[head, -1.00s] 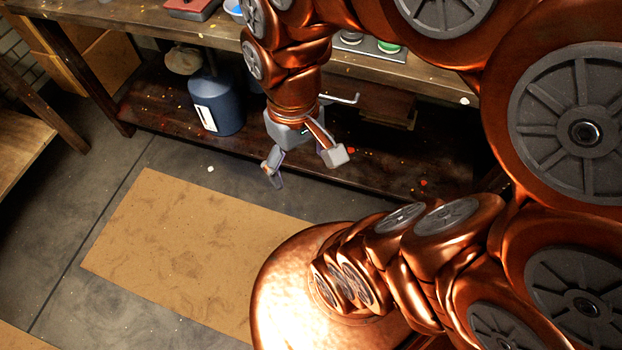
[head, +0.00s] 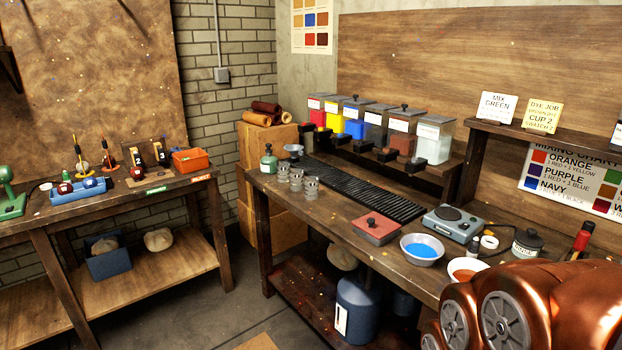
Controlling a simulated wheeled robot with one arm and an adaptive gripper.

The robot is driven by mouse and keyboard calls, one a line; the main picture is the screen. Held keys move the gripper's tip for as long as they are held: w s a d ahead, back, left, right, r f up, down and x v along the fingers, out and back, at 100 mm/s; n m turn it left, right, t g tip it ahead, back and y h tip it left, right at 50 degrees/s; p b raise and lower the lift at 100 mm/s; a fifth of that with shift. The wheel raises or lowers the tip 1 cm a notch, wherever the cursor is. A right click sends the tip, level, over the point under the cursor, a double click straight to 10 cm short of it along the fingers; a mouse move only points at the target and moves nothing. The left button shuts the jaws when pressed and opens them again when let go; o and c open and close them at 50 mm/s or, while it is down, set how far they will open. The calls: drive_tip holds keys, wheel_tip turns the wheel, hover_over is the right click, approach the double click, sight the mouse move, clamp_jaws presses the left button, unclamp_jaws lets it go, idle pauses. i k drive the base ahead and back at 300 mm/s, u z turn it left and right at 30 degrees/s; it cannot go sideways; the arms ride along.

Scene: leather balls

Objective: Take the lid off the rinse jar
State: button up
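A squat jar (head: 525,251) with a dark knobbed lid (head: 529,238) and a white label stands on the right part of the long workbench (head: 340,206); it appears to be the rinse jar, though its label is hard to read. The lid sits on it. Copper-coloured links of my arm fill the lower right corner, in front of and below the jar. My gripper is outside the view.
A shelf (head: 560,138) overhangs behind.

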sight(530, 238)
drive_tip(key=z, duration=0.8)
drive_tip(key=i, duration=1)
drive_tip(key=u, duration=0.65)
